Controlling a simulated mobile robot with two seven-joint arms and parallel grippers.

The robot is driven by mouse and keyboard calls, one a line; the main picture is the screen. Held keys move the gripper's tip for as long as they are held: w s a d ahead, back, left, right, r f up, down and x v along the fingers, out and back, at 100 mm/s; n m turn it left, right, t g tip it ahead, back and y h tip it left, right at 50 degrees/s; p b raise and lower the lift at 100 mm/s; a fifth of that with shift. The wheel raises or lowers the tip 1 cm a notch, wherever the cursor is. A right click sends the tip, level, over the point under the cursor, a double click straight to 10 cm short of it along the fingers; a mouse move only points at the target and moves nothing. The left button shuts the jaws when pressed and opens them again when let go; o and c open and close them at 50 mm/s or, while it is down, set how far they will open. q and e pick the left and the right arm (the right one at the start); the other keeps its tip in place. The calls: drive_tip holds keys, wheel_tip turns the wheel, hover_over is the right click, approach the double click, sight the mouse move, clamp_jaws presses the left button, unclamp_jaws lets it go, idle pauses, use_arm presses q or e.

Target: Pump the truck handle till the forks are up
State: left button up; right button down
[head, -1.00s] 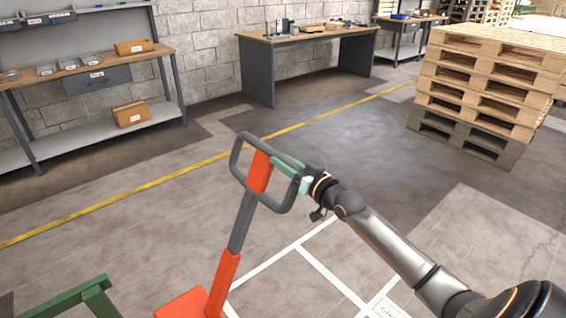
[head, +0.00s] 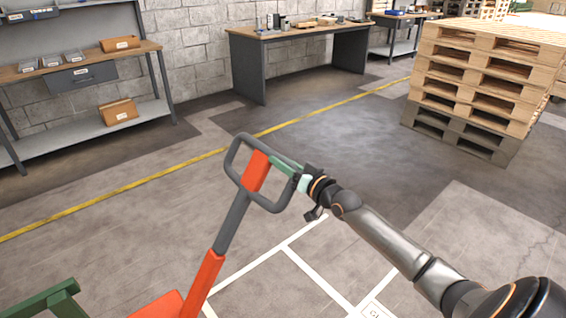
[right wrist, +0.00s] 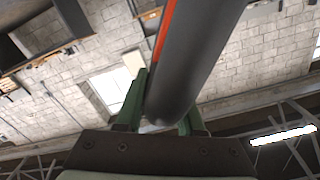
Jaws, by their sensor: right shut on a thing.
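The truck handle is a grey loop (head: 232,160) with an orange-red middle piece, on a grey and orange-red shaft (head: 232,222). The shaft leans to the right in the head view and runs down to an orange-red base (head: 160,306) at the bottom edge. My right gripper (head: 283,165) is shut on the right side of the handle loop. In the right wrist view a thick grey bar (right wrist: 190,60) of the handle passes between the green fingers (right wrist: 162,108). The forks are out of view. My left gripper does not show.
A green frame (head: 50,300) stands at the bottom left. A shelf bench (head: 150,62) with boxes and trays and a workbench (head: 249,70) line the wall. A pallet stack (head: 462,85) is at the right. The floor between is clear.

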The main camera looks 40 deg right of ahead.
drive_tip(key=shift+d+r, duration=0.1)
idle(0.3)
drive_tip(key=c, duration=0.8)
unclamp_jaws()
drive_tip(key=shift+c, duration=0.2)
drive_tip(key=shift+o, duration=1.3)
drive_tip(key=shift+s+f, duration=0.2)
drive_tip(key=shift+s, duration=0.25)
drive_tip(key=s+p, duration=0.1)
drive_tip(key=s, duration=1)
drive_tip(key=shift+s+d+r+p, duration=0.2)
drive_tip(key=shift+s+d+p, duration=0.15)
drive_tip(key=shift+d, duration=0.1)
drive_tip(key=shift+w, duration=0.1)
